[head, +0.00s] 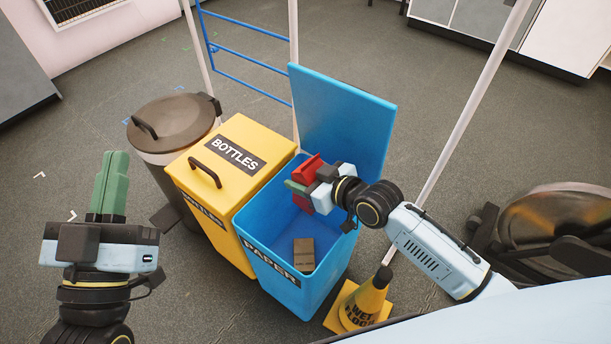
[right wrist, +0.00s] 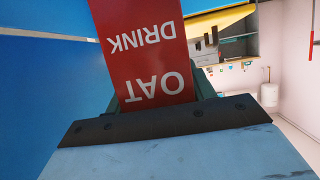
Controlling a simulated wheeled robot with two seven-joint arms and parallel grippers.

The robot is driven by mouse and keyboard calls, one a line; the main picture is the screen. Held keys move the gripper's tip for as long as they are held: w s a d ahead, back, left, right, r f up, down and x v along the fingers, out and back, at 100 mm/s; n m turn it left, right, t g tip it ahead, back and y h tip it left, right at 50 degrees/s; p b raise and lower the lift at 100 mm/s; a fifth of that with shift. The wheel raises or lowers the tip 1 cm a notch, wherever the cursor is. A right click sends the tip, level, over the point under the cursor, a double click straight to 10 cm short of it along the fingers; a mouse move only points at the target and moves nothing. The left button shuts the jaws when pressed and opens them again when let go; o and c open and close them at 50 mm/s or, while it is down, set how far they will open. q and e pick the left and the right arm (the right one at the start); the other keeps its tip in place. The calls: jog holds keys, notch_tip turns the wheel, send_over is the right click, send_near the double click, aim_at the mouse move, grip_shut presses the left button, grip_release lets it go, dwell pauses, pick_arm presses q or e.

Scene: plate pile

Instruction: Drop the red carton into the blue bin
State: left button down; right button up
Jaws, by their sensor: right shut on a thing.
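The red carton (head: 308,167) is held in my right gripper (head: 297,186), over the open mouth of the blue bin (head: 256,234), near the yellow bin's side. In the right wrist view the carton (right wrist: 146,48) carries the white words "OAT DRINK", upside down in the picture. The gripper is shut on it, with the green fingers partly hidden behind it. The blue bin is labelled "PAPER" and its lid (head: 342,115) stands open at the back. My left gripper (head: 109,185) is away at the left, empty, its green fingers pointing up; their gap cannot be made out.
A brown box (head: 304,252) lies inside the blue bin. A closed yellow "BOTTLES" bin (head: 233,150) stands beside it, with a lidded dark bin (head: 172,125) further left. A yellow wet-floor cone (head: 366,300) stands in front at right. White poles and a blue rack (head: 245,55) are behind.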

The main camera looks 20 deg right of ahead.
pick_arm(q)
jog(key=shift+s+r+t, duration=0.5)
jog(key=shift+r+t, duration=0.2)
jog(key=shift+r, duration=0.15)
pick_arm(e)
jog(key=shift+f, duration=0.25)
jog(key=o, duration=1)
jog(key=shift+o, duration=0.2)
